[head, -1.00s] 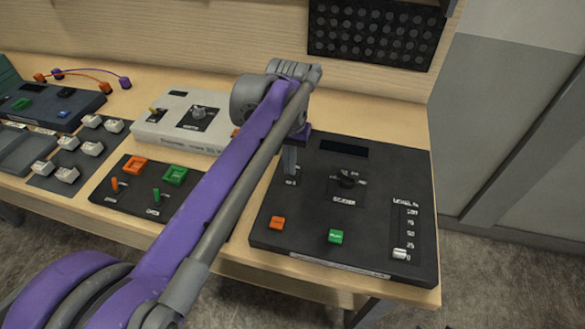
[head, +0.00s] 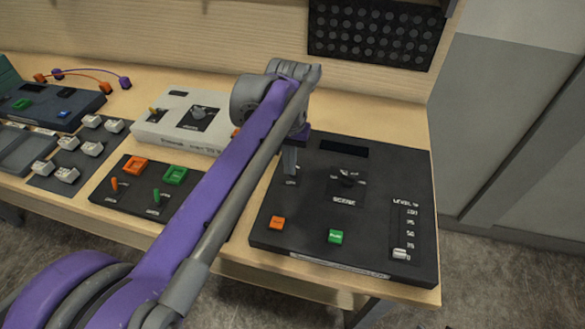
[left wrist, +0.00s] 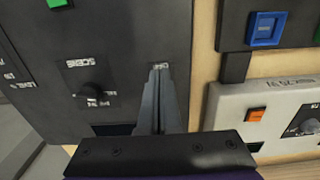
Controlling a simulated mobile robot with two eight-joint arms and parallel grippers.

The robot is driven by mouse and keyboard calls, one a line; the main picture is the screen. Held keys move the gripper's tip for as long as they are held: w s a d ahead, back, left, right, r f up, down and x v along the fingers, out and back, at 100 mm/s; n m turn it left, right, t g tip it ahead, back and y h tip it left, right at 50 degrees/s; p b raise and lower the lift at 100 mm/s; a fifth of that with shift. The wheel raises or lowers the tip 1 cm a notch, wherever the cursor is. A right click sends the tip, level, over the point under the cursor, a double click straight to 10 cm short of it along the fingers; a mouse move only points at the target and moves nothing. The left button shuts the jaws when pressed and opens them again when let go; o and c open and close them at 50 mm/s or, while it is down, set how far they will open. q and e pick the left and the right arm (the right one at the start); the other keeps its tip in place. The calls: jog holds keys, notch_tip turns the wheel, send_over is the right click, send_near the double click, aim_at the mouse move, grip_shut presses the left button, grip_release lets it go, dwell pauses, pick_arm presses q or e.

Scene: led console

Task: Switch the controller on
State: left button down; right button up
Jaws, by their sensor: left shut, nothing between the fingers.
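A dark control box (head: 385,235) lies at the right of the bench in the head view. It has a blank display (head: 344,149), a black knob (head: 347,178), an orange button (head: 277,223), a green button (head: 335,236) and a slider (head: 400,253) near the bottom of its scale. My left gripper (head: 290,168) points down over the box's upper left, fingers together and empty. In the left wrist view, the closed fingers (left wrist: 160,75) end beside a small white label (left wrist: 160,66), left of the knob in the head view. Any switch there is hidden. My right gripper is not seen.
A blue button (left wrist: 265,27) shows in the left wrist view. Bare bench (head: 385,118) lies behind the dark box.

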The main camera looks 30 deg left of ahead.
aim_at(290, 186)
pick_arm(q)
jog(key=shift+f, duration=0.3)
jog(key=shift+f+b, duration=0.7)
jog(key=shift+f, duration=0.5)
jog(key=shift+w, duration=0.15)
jog(key=shift+w+a, duration=0.2)
jog(key=shift+w, duration=0.4)
jog(key=shift+w+a, duration=0.15)
jog(key=shift+w, duration=0.4)
jog(key=shift+p, duration=0.3)
jog(key=shift+s+d+r+p, duration=0.1)
jog(key=shift+s+r+p, duration=0.1)
jog(key=shift+r+p, duration=1.3)
jog(key=shift+s+r+p, duration=0.2)
jog(key=shift+r+p, duration=0.6)
jog(key=shift+r, duration=1.25)
